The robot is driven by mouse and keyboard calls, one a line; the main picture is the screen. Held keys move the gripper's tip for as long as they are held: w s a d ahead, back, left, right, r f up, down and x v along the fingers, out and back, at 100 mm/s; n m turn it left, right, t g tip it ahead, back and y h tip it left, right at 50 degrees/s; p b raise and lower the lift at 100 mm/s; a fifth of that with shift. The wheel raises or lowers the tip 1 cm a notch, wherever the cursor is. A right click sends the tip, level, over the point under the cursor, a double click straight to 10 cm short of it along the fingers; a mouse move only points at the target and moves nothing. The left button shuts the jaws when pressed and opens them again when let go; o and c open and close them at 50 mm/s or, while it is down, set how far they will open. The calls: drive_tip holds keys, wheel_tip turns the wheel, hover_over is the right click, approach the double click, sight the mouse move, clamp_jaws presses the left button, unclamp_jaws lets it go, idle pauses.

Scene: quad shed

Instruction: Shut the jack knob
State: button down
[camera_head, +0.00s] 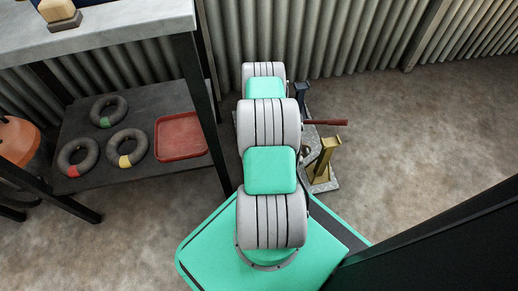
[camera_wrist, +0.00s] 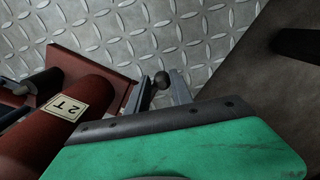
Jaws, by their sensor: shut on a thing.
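The jack shows in the wrist view as a dark red cylinder (camera_wrist: 88,100) with a "2T" label, lying at the left on a red base. A small dark round knob (camera_wrist: 161,79) sticks up beside the red base. My gripper (camera_wrist: 164,90) is shut on the knob, with a grey finger on each side of it. In the head view my arm hides the gripper, the knob and most of the jack. A brown-red bar (camera_head: 326,122) sticks out to the right from behind my arm.
The jack rests on a metal tread plate (camera_wrist: 190,35). In the head view a brass-coloured stand (camera_head: 325,155) and a dark blue stand (camera_head: 301,91) are close to the arm's right side. A workbench (camera_head: 110,25) stands at the left. The concrete floor at the right is clear.

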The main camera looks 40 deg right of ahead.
drive_tip(key=shift+d+n, duration=0.1)
drive_tip(key=shift+n, duration=0.4)
drive_tip(key=c, duration=1.2)
unclamp_jaws()
wheel_tip(320, 180, up, 8)
drive_tip(key=p, duration=0.3)
drive_tip(key=shift+s+p, duration=0.15)
drive_tip(key=shift+p, duration=0.25)
